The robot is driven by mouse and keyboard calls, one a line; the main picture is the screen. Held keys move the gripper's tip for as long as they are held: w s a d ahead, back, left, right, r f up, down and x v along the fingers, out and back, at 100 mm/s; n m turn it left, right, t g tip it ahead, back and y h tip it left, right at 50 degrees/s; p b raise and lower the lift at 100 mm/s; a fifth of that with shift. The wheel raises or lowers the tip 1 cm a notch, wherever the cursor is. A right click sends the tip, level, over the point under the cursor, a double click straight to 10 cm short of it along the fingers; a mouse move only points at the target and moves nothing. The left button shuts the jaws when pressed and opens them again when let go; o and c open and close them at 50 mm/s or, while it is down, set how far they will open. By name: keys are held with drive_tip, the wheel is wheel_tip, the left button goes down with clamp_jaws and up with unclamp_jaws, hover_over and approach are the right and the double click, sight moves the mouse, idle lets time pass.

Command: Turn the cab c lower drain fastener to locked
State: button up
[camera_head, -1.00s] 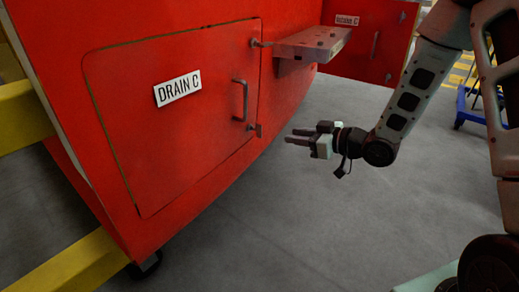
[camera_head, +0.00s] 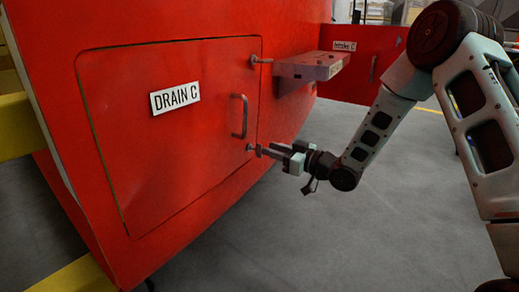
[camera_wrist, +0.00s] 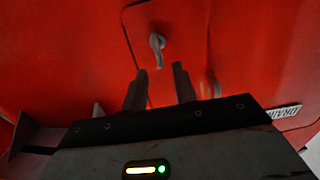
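The lower fastener of the DRAIN C door (camera_head: 250,148) is a small grey latch at the door's right edge, below the handle. It also shows in the wrist view as a grey lever (camera_wrist: 157,45) beside the panel seam. My gripper (camera_head: 266,151) is just right of this fastener in the head view, pointing left at it. In the wrist view, the two dark fingers of my gripper (camera_wrist: 159,84) are apart with nothing between them. The fastener lies beyond their tips, roughly in line with the gap. I cannot tell whether they touch.
The red DRAIN C door (camera_head: 170,140) has a grey vertical handle (camera_head: 240,116) just above the fastener. An upper fastener (camera_head: 261,60) sits higher on that edge. A shelf (camera_head: 312,66) juts out above my gripper. The intake C door (camera_head: 352,80) stands behind. Floor below is clear.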

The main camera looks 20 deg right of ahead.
sight(259, 145)
drive_tip(key=shift+b+x, duration=0.4)
drive_tip(key=shift+x, duration=2.3)
clamp_jaws()
